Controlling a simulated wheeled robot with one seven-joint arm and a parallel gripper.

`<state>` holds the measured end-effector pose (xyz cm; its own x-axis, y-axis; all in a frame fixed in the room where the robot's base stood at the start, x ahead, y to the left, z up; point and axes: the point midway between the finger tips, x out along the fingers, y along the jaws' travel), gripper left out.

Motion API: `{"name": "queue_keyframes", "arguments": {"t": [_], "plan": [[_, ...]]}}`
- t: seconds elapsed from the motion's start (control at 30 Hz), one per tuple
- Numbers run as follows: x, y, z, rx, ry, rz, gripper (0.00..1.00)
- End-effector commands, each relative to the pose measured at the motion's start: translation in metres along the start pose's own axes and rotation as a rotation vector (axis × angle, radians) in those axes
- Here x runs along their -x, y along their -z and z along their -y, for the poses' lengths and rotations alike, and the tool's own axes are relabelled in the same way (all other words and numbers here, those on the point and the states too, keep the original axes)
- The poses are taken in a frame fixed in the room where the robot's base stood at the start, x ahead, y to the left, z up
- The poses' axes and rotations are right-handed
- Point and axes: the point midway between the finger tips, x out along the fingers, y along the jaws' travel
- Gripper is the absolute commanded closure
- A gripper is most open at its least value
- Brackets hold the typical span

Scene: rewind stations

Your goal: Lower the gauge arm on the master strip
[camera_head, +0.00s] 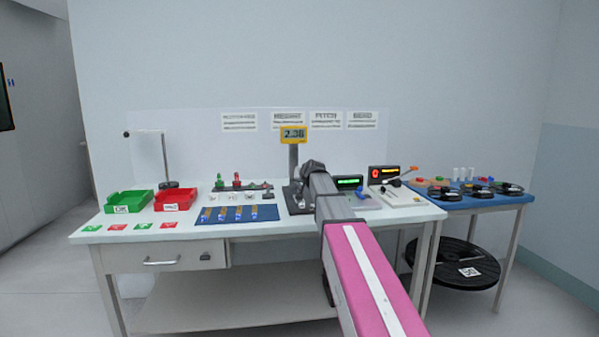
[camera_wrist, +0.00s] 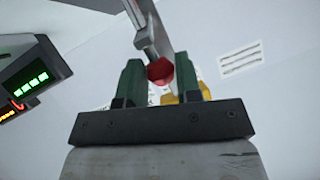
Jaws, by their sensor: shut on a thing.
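In the wrist view my gripper (camera_wrist: 157,75) is shut on a red knob (camera_wrist: 160,69), which sits between its two green fingers. The knob is on the end of a grey metal bar (camera_wrist: 147,28), seemingly the gauge arm, running up out of the picture. In the head view the gauge's yellow display (camera_head: 293,134) reads about 2.38 on a grey post (camera_head: 293,162). My arm hides most of the gauge's lower part, the gripper and whatever lies under the gauge arm. I cannot make out the master strip there.
A blue mat (camera_head: 212,220) with several strips lies left of the gauge. Green (camera_head: 128,203) and red (camera_head: 176,200) bins stand on the bench's left. Green-lit (camera_head: 347,183) and orange-lit (camera_head: 384,174) displays stand right of my arm. A blue side table (camera_head: 484,203) holds reels.

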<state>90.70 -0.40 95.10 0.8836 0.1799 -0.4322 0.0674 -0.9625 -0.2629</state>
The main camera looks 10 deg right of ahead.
Motion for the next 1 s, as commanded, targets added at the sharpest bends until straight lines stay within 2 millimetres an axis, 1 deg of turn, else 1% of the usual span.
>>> {"name": "queue_keyframes", "arguments": {"t": [0.03,0.1,0.3,0.6,0.97,1.0], "plan": [[0.000,-0.009,-0.002,0.001,-0.001,0.006,1.00],[-0.001,-0.018,-0.004,0.000,-0.001,0.007,1.00],[-0.005,-0.033,-0.008,0.000,-0.001,0.006,1.00],[-0.008,-0.044,-0.012,0.002,-0.002,0.011,1.00],[-0.009,-0.047,-0.013,0.002,-0.005,0.013,1.00],[-0.009,-0.047,-0.014,0.001,-0.005,0.014,0.66]]}}
